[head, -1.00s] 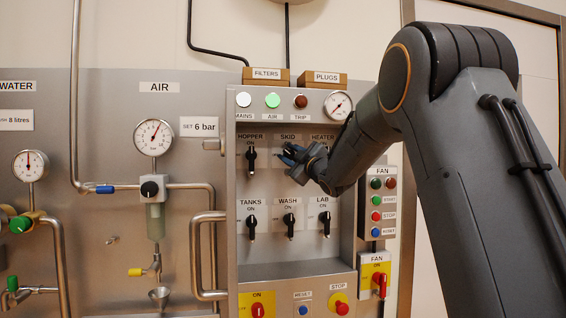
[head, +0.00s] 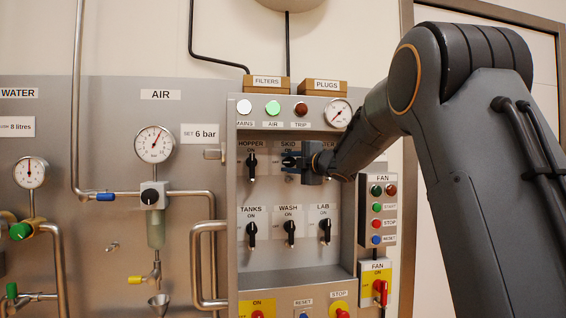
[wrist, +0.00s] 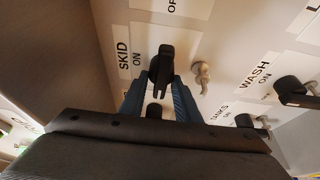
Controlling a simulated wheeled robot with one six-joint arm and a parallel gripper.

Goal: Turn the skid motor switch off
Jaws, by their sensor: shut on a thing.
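In the head view my gripper (head: 290,161) is at the SKID place in the upper row of the panel and covers most of the switch.
The hopper switch (head: 252,161) is close on the left, and my wrist covers the heater switch. The tanks switch (head: 251,234), wash switch (head: 290,232) and lab switch (head: 325,231) form the row below. A curved handle (head: 197,264) sticks out left of the panel.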

